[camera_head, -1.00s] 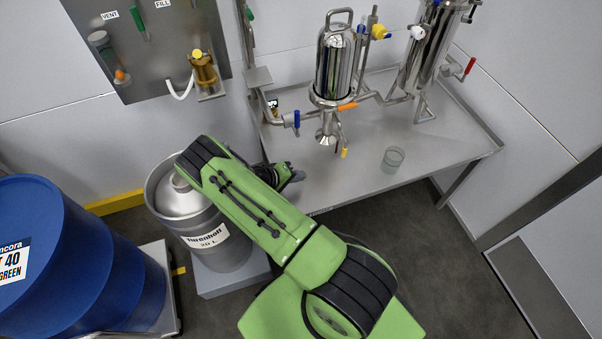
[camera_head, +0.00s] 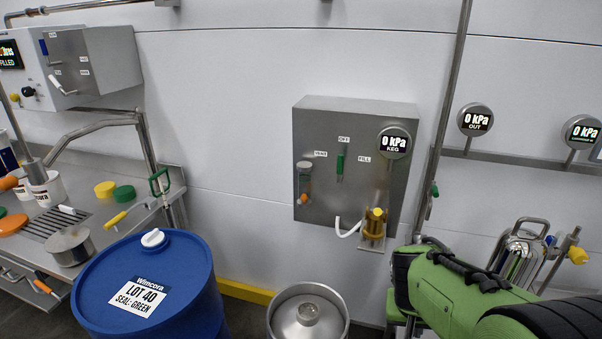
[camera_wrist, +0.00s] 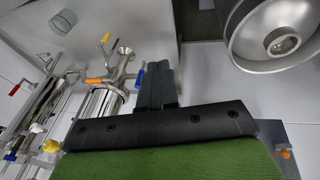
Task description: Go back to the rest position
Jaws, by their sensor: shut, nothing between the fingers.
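My gripper (camera_wrist: 157,88) shows in the wrist view as a black pair of fingers, closed together with nothing between them. It points over the steel table and floor, between the steel filter vessel and the keg, touching neither. In the head view my green arm comes in at the lower right and hides the gripper. The steel keg (camera_head: 308,316) stands at the bottom middle of the head view, and it also shows at the upper right of the wrist view (camera_wrist: 280,45).
A blue drum (camera_head: 150,285) labelled LOT 40 stands left of the keg. A grey panel (camera_head: 350,165) with valves hangs on the wall. A bench (camera_head: 130,225) with lids and pots is at left. A steel vessel (camera_head: 515,255) is behind my arm. A glass beaker (camera_wrist: 63,22) stands on the table.

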